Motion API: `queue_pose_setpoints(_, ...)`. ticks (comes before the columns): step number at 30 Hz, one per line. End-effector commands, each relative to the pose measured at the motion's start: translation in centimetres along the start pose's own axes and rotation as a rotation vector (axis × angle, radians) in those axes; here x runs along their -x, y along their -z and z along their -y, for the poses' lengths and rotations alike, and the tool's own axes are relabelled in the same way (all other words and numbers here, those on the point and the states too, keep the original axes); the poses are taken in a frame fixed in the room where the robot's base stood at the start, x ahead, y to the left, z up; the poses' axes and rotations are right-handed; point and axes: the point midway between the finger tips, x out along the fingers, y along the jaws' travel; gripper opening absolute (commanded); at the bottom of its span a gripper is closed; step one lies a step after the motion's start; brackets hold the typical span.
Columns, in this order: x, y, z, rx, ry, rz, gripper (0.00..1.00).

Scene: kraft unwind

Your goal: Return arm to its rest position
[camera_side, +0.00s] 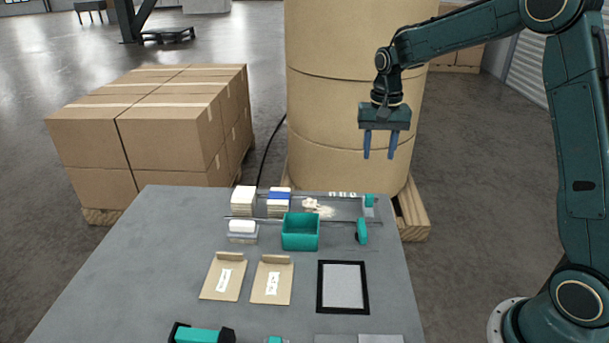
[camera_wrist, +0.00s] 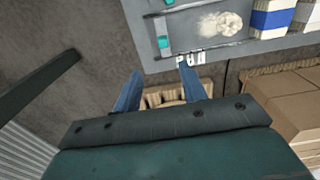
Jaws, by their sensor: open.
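My gripper (camera_side: 379,146) hangs in the air in the side view, in front of the big kraft roll (camera_side: 335,95) and above the far right edge of the grey table (camera_side: 120,260). Its two blue fingers point down, apart, with nothing between them. In the wrist view, my gripper (camera_wrist: 158,82) shows the same two spread fingers, with the floor and part of a wooden pallet (camera_wrist: 165,97) beyond them. The table's far edge (camera_wrist: 215,58) lies past the fingertips there.
The table holds a teal bin (camera_side: 300,232), two brown envelopes (camera_side: 223,277), a black-framed pad (camera_side: 342,287), white stacks (camera_side: 243,200) and a blue-banded stack (camera_side: 278,201). Stacked cartons (camera_side: 165,140) stand behind the table at left. Air around my gripper is clear, apart from the roll behind it.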

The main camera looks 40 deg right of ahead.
Motion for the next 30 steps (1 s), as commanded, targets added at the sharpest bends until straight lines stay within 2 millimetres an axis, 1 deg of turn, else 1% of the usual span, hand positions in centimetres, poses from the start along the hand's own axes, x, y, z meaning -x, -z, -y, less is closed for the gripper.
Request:
queue_pose_setpoints(5, 1.8, -1.5, -0.1, 0.042, 0.015, -0.025, 0.42)
queue_pose_setpoints(8, 3.3, -2.9, -0.3, 0.081, 0.027, -0.047, 0.42)
queue_pose_setpoints(12, 5.4, -5.3, -0.8, 0.147, 0.048, -0.085, 0.42)
queue_pose_setpoints(18, 8.1, -9.0, -1.9, 0.246, 0.075, -0.14, 0.42)
queue_pose_setpoints(24, 9.9, -12.7, -3.2, 0.343, 0.102, -0.197, 0.42)
queue_pose_setpoints(30, 11.1, -16.4, -4.8, 0.439, 0.125, -0.254, 0.42)
